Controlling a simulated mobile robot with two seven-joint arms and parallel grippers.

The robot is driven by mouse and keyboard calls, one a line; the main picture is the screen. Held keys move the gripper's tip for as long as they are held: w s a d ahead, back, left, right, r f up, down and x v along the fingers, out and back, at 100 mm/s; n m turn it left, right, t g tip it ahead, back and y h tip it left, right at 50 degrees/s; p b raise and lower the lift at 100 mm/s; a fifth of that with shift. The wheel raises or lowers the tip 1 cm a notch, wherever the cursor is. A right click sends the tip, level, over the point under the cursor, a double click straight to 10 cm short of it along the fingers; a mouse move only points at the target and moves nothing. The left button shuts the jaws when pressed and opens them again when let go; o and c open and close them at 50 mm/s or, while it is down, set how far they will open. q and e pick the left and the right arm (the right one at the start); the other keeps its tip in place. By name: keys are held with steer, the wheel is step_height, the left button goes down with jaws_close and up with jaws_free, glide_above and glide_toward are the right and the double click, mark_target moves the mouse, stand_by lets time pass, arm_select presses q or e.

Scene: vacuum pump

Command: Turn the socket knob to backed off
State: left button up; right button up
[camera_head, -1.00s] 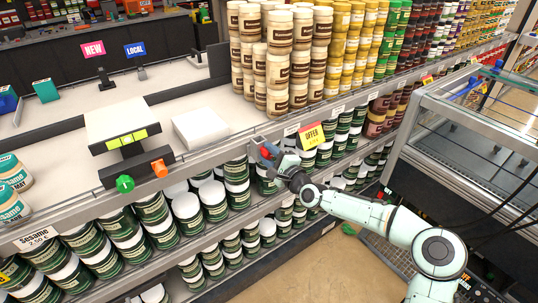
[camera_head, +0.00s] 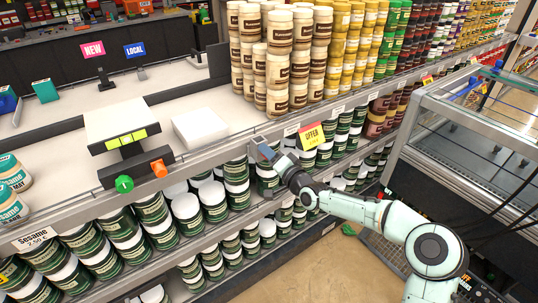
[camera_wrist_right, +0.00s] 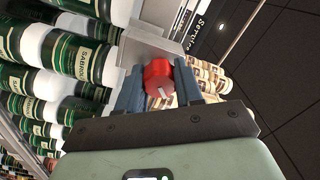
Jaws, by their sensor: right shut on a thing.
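The socket knob is a round red knob (camera_wrist_right: 158,76) with a pale mark on its face, in the middle of the right wrist view. It sits on a grey socket box (camera_wrist_right: 150,42), fixed at the shelf edge. My right gripper (camera_wrist_right: 165,85) is shut on the knob, its two blue-grey fingers on either side of it. In the head view, my right gripper (camera_head: 270,155) reaches in from the lower right to the shelf front, and the knob is hidden by the fingers there. My left gripper is not in view.
Green-and-white jars (camera_head: 213,200) fill the shelves below and beside the gripper. A yellow and red offer sign (camera_head: 311,135) stands close to the right. A display stand with green (camera_head: 124,184) and orange (camera_head: 159,168) knobs is at the left. A glass case (camera_head: 470,125) is at the right.

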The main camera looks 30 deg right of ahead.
steer(key=n, duration=0.4)
steer(key=shift+n+b, duration=0.3)
steer(key=shift+b, duration=0.05)
steer(key=shift+n+b, duration=0.6)
steer(key=shift+n, duration=1.3)
steer(key=o, duration=1)
steer(key=shift+o, duration=0.2)
steer(key=s+d+p, duration=0.1)
steer(key=s+p, duration=0.1)
steer(key=s, duration=1.1)
steer(key=shift+s, duration=0.25)
